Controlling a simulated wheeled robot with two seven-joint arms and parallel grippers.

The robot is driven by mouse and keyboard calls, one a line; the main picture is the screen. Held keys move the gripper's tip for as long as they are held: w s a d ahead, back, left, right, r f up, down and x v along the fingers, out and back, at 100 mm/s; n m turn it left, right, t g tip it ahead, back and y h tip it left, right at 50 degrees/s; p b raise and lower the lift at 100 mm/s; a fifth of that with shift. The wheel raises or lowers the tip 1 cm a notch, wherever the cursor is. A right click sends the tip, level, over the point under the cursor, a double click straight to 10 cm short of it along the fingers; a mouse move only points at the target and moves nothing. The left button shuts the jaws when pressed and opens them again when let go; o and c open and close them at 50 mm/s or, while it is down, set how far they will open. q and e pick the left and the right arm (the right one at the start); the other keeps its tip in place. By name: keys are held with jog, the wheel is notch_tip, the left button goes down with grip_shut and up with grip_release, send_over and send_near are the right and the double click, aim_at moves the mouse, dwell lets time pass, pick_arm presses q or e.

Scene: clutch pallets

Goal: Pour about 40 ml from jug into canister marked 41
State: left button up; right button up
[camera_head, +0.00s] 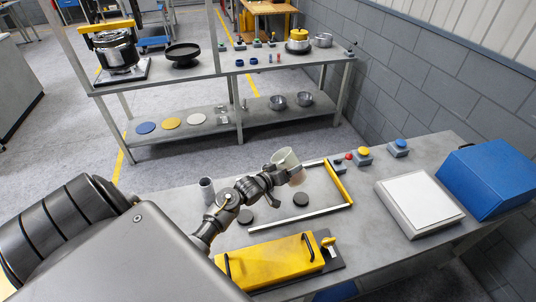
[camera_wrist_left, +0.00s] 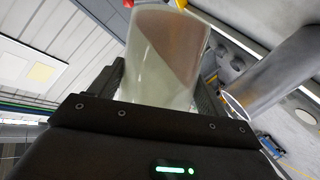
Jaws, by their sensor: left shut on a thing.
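My left gripper (camera_head: 274,178) is shut on a pale, translucent jug (camera_head: 287,160) and holds it above the workbench, somewhat tilted. In the left wrist view the jug (camera_wrist_left: 166,55) fills the space between the fingers, with a slanted boundary between a pale part and a brownish part; I cannot tell how much liquid it holds. A grey upright cylinder (camera_head: 207,191), perhaps the canister, stands on the bench left of the gripper, apart from the jug. I cannot read the number 41 on it. My right gripper is not in view.
A yellow-ended frame (camera_head: 341,184), a yellow box (camera_head: 270,262), button boxes (camera_head: 398,148), a white-topped plate (camera_head: 419,199) and a blue box (camera_head: 490,178) stand around. A shelf (camera_head: 200,140) stands behind.

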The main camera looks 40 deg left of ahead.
aim_at(290, 185)
pick_arm(q)
jog(key=shift+d+m, duration=0.3)
jog(key=shift+w+d+f+m+g+y, duration=0.1)
jog(key=shift+d+f+m+g+y, duration=0.15)
jog(key=shift+f+m+g+y, duration=0.1)
jog(key=shift+m+y, duration=0.35)
jog(key=shift+m, duration=0.2)
jog(key=f+b, duration=0.2)
jog(key=f, duration=0.1)
jog(key=f+b, duration=0.2)
jog(key=f, duration=0.2)
jog(key=shift+w+d+b, duration=0.15)
jog(key=shift+d+b, duration=0.05)
jog(key=shift+b, duration=0.1)
jog(key=shift+w+d+r+m+g+y+p, duration=0.1)
jog(key=shift+d+r+m+g+y+p, duration=0.35)
jog(key=shift+p, duration=0.4)
jog(key=shift+d+r+m+y+p, duration=0.15)
jog(key=shift+m+y+p, duration=0.2)
jog(key=shift+m+p, duration=0.35)
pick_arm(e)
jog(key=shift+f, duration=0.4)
pick_arm(q)
jog(key=shift+w+m, duration=0.1)
jog(key=shift+m, duration=0.15)
